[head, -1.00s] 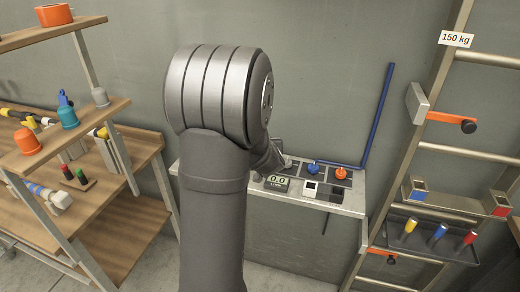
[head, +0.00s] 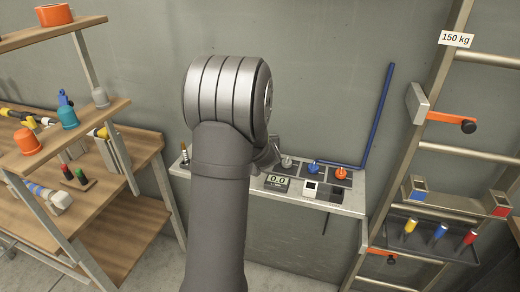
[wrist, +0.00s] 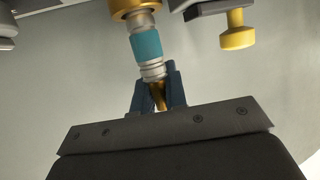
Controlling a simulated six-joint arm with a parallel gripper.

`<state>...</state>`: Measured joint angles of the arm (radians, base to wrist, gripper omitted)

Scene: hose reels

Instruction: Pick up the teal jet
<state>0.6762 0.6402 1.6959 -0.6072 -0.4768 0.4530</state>
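The teal jet (wrist: 147,44) has a teal band, silver collars and a brass tip. In the wrist view it stands out from between the two blue fingers of my gripper (wrist: 159,90). The fingers lie against both sides of its brass tip and look shut on it. Its far end meets a brass ring (wrist: 133,6) at the top edge; I cannot tell whether they are joined or only overlap. In the head view my arm hides my gripper and the jet.
A yellow knob (wrist: 238,30) stands beside the jet in the wrist view. Wooden shelves (head: 100,112) stand left, a ladder (head: 400,190) right.

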